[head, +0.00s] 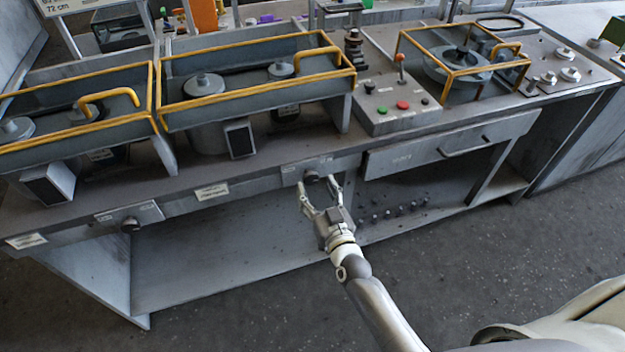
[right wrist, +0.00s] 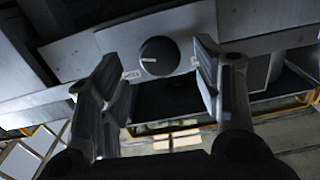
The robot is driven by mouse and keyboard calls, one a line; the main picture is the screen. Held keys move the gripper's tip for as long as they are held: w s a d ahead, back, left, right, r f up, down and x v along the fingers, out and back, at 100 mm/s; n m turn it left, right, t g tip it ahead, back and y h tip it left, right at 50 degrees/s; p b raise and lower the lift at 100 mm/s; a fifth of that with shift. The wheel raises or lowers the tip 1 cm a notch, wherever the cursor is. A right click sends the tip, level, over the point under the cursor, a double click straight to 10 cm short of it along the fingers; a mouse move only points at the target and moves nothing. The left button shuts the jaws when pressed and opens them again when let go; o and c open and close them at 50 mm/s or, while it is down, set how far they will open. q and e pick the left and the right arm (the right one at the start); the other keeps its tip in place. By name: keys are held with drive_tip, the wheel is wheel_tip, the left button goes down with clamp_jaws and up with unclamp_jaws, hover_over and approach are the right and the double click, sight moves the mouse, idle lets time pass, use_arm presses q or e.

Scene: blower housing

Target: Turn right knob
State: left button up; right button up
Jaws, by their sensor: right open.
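The right knob (head: 311,177) is a dark round knob on a small plate on the front edge of the bench. In the right wrist view the knob (right wrist: 160,56) shows a white pointer line and sits between my finger pads, a little beyond them. My right gripper (head: 318,190) is open, with its fingertips close in front of the knob, one to either side. The fingers show on both sides in the right wrist view (right wrist: 160,88), apart from the knob. My left gripper is not in view.
A second dark knob (head: 131,225) is on the bench front at left. A drawer (head: 450,145) lies right of the right knob. Yellow-railed housings (head: 250,80) and a control box (head: 398,105) stand on the bench. An open shelf (head: 230,255) is below.

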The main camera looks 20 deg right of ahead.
sight(312, 180)
drive_tip(key=shift+w+a, duration=0.1)
drive_tip(key=shift+w, duration=1.65)
drive_tip(key=c, duration=1)
